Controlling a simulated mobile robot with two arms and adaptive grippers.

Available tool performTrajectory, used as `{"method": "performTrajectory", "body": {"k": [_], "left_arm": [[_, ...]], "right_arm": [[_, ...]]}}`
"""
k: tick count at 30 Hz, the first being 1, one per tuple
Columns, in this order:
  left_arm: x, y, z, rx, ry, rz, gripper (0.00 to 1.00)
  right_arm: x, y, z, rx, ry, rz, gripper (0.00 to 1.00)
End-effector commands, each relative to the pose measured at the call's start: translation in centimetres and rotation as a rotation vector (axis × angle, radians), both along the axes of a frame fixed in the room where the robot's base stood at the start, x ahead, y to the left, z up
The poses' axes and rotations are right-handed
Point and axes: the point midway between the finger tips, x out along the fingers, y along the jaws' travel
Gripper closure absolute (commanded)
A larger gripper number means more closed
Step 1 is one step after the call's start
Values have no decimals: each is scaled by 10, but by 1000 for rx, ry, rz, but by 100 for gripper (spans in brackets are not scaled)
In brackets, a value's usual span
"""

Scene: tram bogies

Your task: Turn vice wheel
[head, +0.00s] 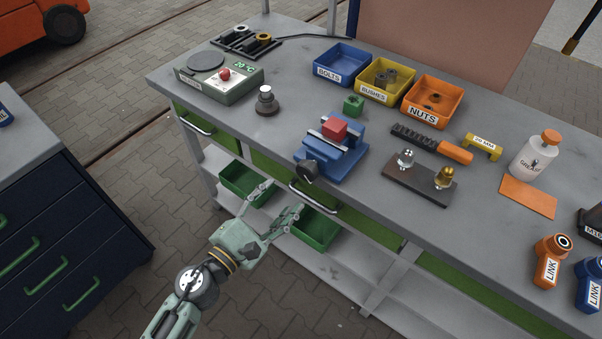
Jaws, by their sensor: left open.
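The blue vice (325,160) sits at the front edge of the grey workbench. A red block (334,129) is between its jaws. The dark vice wheel (309,171) is on the vice's front side and overhangs the bench edge. My left gripper (281,202) is open and empty, in front of the bench and below and to the left of the wheel in the picture. It is apart from the wheel. My right gripper is not in view.
A green heater device (219,79) and a dark knobbed weight (266,101) stand left of the vice. Bins of bolts (341,65), bushes and nuts stand behind it. A drawer handle (316,197) juts out below the wheel. Green bins (318,229) sit on the lower shelf.

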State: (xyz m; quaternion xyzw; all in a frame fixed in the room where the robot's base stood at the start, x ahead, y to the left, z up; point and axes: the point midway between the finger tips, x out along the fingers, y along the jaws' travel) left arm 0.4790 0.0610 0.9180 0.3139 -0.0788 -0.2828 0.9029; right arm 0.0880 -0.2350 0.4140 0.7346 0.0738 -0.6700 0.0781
Motion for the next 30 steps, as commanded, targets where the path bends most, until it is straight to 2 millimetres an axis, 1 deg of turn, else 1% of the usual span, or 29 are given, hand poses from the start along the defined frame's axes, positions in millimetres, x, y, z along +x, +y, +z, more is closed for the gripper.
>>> {"method": "performTrajectory", "body": {"k": [1,3,6,11,15,19,24,30], "left_arm": [[-2,-4,11,53,-57,-18,47],[-4,-8,20,102,-108,-32,47],[-1,-12,26,130,-136,-38,47],[17,-25,29,127,-136,-37,47],[36,-38,28,126,-134,-36,47],[49,-48,26,126,-131,-36,47],[58,-54,25,127,-132,-37,47],[59,-55,24,127,-130,-37,47]], "right_arm": [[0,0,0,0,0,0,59],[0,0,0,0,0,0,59],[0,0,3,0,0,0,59],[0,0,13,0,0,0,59],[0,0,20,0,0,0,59],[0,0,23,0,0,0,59],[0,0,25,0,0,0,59],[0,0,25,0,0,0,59]]}}
